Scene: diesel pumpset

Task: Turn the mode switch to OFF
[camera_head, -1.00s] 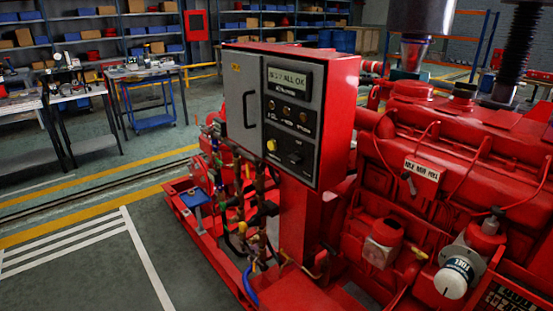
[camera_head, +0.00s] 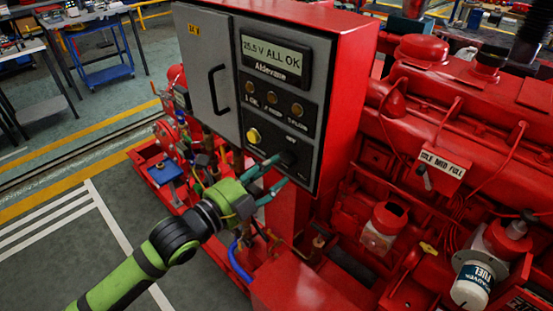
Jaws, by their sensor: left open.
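The mode switch (camera_head: 290,157) is a dark knob low on the black panel of the red control box, partly behind my gripper's upper fingertip. A small label above it seems to read OFF. I cannot tell which way the knob points. My left gripper (camera_head: 283,168) comes in from the lower left with its teal fingers open. Its fingertips are at the knob's lower left, close to the panel. I cannot tell whether they touch the knob. My right gripper is not in view.
A yellow button (camera_head: 253,136) sits left of the switch. The display (camera_head: 276,57) above reads 25.5 V ALL OK. A grey door (camera_head: 208,72) with a black handle is at the left. Hoses and valves crowd below the box, and the red engine (camera_head: 440,130) stands right.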

